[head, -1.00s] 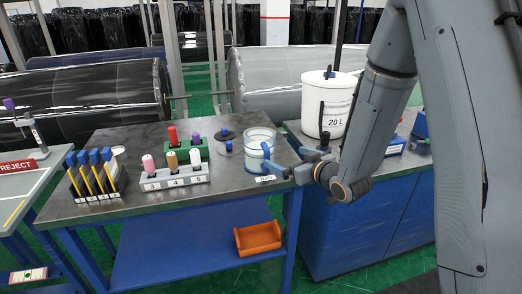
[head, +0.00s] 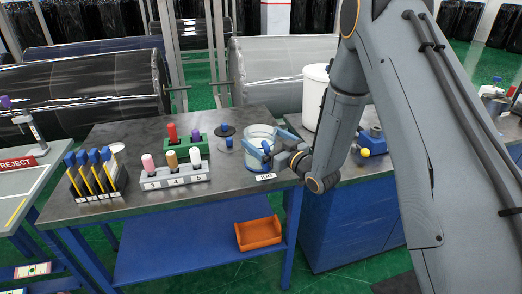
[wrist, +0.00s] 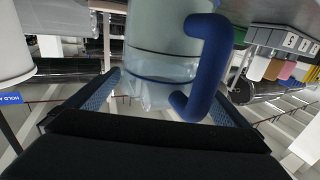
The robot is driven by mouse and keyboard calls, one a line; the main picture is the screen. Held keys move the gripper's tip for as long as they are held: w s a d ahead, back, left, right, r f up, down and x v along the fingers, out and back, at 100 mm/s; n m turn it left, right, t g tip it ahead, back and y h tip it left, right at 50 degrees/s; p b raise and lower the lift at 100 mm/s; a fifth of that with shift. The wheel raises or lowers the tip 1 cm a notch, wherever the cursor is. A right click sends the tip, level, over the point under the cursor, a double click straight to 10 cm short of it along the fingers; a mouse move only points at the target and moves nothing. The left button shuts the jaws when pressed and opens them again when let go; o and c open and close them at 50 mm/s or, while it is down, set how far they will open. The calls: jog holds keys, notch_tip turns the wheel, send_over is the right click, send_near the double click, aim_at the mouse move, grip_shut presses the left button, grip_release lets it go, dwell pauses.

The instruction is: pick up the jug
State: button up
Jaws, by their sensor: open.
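The jug (head: 258,139) is a clear, pale vessel with a blue handle, standing upright at the right front of the dark bench top, behind a JUG label (head: 266,177). In the wrist view the jug (wrist: 150,65) fills the upper middle, with its handle (wrist: 213,65) facing me to the right of centre. My gripper (head: 272,152) is at the jug's right side in the head view. In the wrist view my gripper (wrist: 162,95) is open, one finger to each side of the jug's body and handle. Whether the fingers touch the jug I cannot tell.
A numbered rack (head: 176,180) with coloured pegs and a green rack (head: 186,143) stand left of the jug. A dark disc with a blue knob (head: 225,131) lies just behind-left. A white bucket (head: 315,95) stands to the right, partly behind my arm.

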jog(key=shift+w+a, duration=0.35)
jog(key=shift+w, duration=0.1)
jog(key=c, duration=1.7)
jog(key=shift+c, duration=1.1)
jog(key=shift+r, duration=0.1)
